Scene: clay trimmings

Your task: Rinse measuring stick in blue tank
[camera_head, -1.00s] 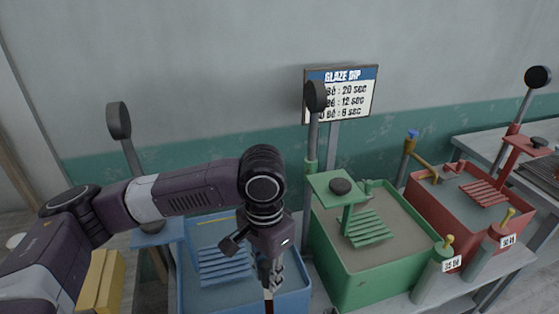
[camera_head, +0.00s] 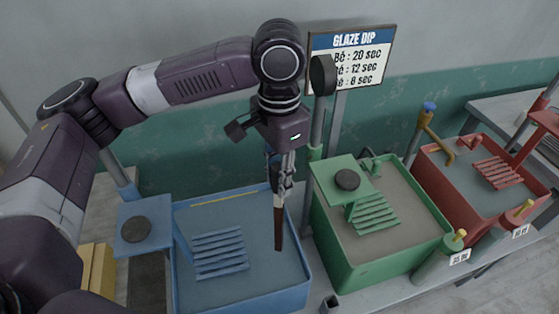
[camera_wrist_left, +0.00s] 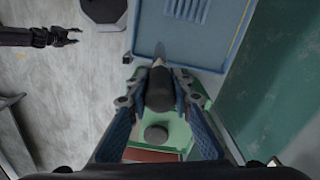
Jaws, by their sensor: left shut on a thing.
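The blue tank (camera_head: 182,290) stands at the lower middle of the head view, with a slatted blue rack (camera_head: 218,252) inside and greyish liquid. My left gripper (camera_head: 279,185) is shut on the measuring stick (camera_head: 278,228), a brown stick that hangs nearly upright, tip down, in front of the tank's right part. I cannot tell whether its tip touches the liquid. In the left wrist view the stick (camera_wrist_left: 158,90) sits between the fingers, its pointed end overlapping the blue tank's rim (camera_wrist_left: 190,64). My right gripper (camera_wrist_left: 76,36) shows at the upper left there, empty with fingers apart.
A green tank (camera_head: 345,275) stands close right of the blue one, a red tank (camera_head: 450,205) farther right. Yellow blocks (camera_head: 98,270) are at the left.

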